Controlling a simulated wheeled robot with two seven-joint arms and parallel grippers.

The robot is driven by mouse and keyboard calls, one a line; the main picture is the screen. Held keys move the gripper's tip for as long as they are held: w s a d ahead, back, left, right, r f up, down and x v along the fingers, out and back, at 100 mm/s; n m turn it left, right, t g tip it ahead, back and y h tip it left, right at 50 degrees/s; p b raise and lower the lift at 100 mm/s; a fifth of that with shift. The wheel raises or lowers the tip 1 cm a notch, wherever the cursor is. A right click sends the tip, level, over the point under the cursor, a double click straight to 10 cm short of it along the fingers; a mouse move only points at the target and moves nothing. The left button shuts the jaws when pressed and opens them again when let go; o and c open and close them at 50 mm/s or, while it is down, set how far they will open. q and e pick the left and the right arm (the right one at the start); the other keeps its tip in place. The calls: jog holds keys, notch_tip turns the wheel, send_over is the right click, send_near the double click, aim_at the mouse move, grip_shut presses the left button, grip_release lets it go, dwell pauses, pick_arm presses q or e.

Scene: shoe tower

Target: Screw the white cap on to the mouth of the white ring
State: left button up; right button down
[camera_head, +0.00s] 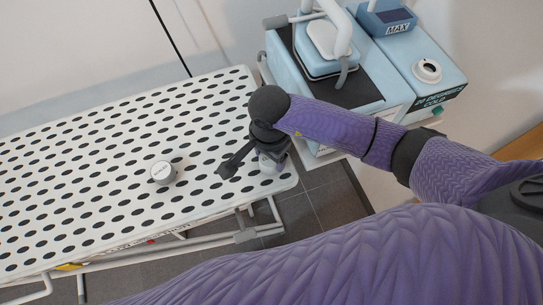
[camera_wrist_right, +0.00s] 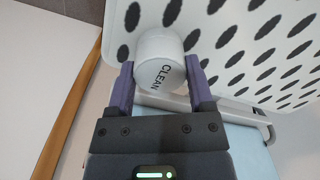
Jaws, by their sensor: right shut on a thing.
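My right gripper (camera_head: 270,158) points down at the table's right end. In the right wrist view the right gripper (camera_wrist_right: 160,78) is shut on a white round cap (camera_wrist_right: 160,60) lettered "CLEAN", one finger on each side. In the head view the held cap (camera_head: 271,164) is partly hidden by the gripper, and I cannot tell whether it touches the table. A white ring (camera_head: 427,71) with a dark round opening sits on top of the light blue machine, upper right. My left gripper is not in view.
Another white round piece with lettering (camera_head: 163,173) stands on the white table with black holes (camera_head: 60,150). The blue machine (camera_head: 440,60) stands beyond the table's right end, with a white-handled unit (camera_head: 322,40) beside the ring. Most of the table is clear.

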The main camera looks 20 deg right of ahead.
jog(key=shift+r+p, duration=0.55)
jog(key=shift+r, duration=0.2)
jog(key=shift+r+p, duration=0.85)
jog(key=shift+r, duration=0.2)
jog(key=shift+f, duration=0.1)
